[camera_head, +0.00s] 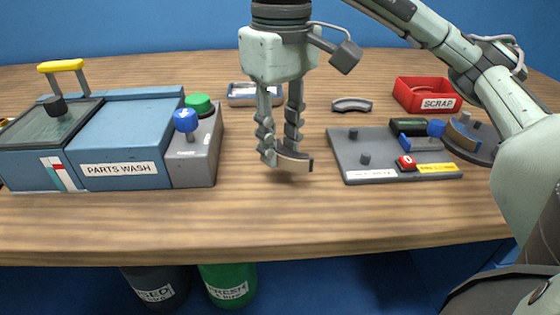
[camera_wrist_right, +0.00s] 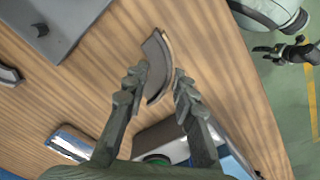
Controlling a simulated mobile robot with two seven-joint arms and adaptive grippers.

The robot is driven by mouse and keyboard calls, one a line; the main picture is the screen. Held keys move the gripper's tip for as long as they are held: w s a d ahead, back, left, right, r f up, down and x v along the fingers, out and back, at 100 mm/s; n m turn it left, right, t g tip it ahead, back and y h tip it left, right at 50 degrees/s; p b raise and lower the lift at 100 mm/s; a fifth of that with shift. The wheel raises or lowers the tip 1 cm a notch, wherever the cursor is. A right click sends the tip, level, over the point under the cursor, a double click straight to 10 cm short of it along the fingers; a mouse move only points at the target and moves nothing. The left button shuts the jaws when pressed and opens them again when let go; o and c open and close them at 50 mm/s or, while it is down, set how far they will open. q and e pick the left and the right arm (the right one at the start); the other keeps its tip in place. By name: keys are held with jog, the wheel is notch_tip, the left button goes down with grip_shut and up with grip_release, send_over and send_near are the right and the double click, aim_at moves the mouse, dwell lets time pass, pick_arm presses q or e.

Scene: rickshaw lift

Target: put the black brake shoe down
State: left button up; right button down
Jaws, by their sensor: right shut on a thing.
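My right gripper (camera_head: 280,157) is shut on a curved dark brake shoe (camera_head: 294,164) with a tan lining. It points down over the bare wood between the parts washer and the grey plate. In the right wrist view the brake shoe (camera_wrist_right: 157,66) sits between the fingertips of my right gripper (camera_wrist_right: 155,88). A shadow lies under the shoe; I cannot tell whether it touches the table. A second curved grey shoe (camera_head: 351,105) lies behind the grey plate. My left gripper (camera_wrist_right: 284,53) shows small in the wrist view, over the floor; its opening is unclear.
The blue parts washer (camera_head: 125,135) with green and blue knobs stands left. The grey plate (camera_head: 350,163) carries pegs and a red button. A red scrap bin (camera_head: 425,88), a metal tray (camera_head: 243,97) and a round drum (camera_head: 480,148) with a shoe stand around. The front table strip is clear.

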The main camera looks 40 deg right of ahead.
aim_at(280, 147)
notch_tip(280, 147, down, 3)
jog(key=shift+b, duration=0.4)
pick_arm(q)
jog(key=shift+s+a+r, duration=0.1)
jog(key=shift+r, duration=0.5)
jog(key=shift+s+a+r, duration=0.1)
jog(key=shift+r, duration=0.5)
pick_arm(e)
jog(key=shift+f, duration=0.25)
jog(key=shift+f, duration=0.1)
jog(key=shift+f, duration=0.1)
jog(key=c, duration=1.2)
grip_release()
pick_arm(q)
jog(key=shift+d+r, duration=0.1)
jog(key=shift+r, duration=0.3)
